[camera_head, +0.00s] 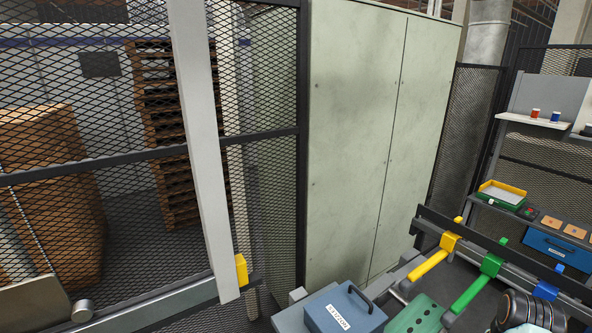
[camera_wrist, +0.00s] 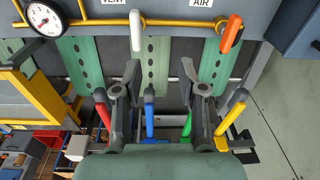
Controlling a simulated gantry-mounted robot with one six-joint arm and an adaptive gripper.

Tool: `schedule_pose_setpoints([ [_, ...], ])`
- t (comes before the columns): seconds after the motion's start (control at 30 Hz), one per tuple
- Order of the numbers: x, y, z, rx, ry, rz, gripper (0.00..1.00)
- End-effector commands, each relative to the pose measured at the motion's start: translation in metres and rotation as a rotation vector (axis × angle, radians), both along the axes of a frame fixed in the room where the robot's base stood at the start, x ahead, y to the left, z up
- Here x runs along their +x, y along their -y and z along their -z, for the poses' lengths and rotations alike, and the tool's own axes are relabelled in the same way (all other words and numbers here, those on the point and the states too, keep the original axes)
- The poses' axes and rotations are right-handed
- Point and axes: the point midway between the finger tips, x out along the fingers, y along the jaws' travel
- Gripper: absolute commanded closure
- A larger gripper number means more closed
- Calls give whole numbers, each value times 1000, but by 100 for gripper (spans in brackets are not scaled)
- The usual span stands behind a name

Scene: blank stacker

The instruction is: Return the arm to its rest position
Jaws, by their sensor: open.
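My gripper (camera_wrist: 160,88) shows in the wrist view with its two dark fingers spread apart. Nothing is between the fingertips. Below and between the fingers are colored handles: a red one (camera_wrist: 103,115), a blue one (camera_wrist: 149,113), a green one (camera_wrist: 187,122) and a yellow one (camera_wrist: 238,100). I cannot tell how far the fingers are from these handles. The head view does not show the gripper fingers.
In the wrist view, a gauge (camera_wrist: 45,18) and a yellow pipe (camera_wrist: 150,23) run along the top, with green perforated strips (camera_wrist: 85,65) below. In the head view, a blue nozzles box (camera_head: 345,308), yellow (camera_head: 430,262) and green (camera_head: 475,290) bars stand low right, beside a tall cabinet (camera_head: 350,130) and mesh fence (camera_head: 85,165).

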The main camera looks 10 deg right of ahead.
Motion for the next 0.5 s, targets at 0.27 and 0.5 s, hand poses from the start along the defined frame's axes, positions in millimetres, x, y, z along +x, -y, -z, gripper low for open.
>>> schedule_pose_setpoints([
  [0.27,94,-217,7,-323,376,-552,59],
  [0.5,42,-390,-53,-543,742,-924,59],
])
